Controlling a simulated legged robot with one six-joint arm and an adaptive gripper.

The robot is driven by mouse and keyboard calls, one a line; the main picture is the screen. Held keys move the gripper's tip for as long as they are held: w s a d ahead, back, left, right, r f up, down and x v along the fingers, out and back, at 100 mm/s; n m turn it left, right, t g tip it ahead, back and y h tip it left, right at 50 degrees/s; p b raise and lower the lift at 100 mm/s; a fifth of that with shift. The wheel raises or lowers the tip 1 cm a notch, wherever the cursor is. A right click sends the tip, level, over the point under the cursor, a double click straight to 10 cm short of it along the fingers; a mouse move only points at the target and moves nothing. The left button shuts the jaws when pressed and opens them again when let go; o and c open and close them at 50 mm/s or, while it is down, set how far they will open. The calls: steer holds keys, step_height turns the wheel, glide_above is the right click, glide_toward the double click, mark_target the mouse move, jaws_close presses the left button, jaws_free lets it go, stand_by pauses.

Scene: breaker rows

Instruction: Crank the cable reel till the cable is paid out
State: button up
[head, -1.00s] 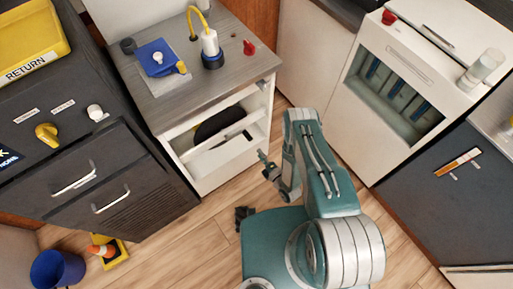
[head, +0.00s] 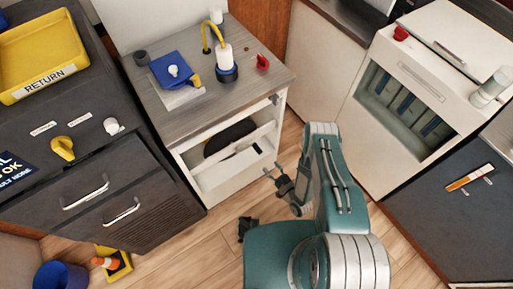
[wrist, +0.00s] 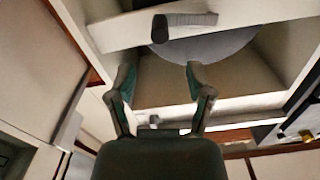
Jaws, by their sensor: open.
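A dark round shape (head: 230,137), which may be the cable reel, sits inside the open front of the white cabinet (head: 222,187). A pale bar partly hides it. In the wrist view a grey disc (wrist: 215,46) shows behind a white panel. A black grip (wrist: 160,27) on a short grey bar, perhaps the crank, stands in front of it. My gripper (head: 271,170) is open and empty, in front of the cabinet's right side. In the wrist view its two fingers (wrist: 160,77) are spread, below and apart from the black grip. No cable can be made out on the disc.
The worktop (head: 205,101) holds a blue block (head: 168,66), a white cylinder with a yellow hose (head: 226,60) and a red knob (head: 263,62). A dark drawer unit (head: 90,185) stands left, a white cabinet (head: 420,65) right.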

mark_target(257, 148)
steer(key=x, duration=1.1)
steer(key=shift+s, duration=0.1)
jaws_close()
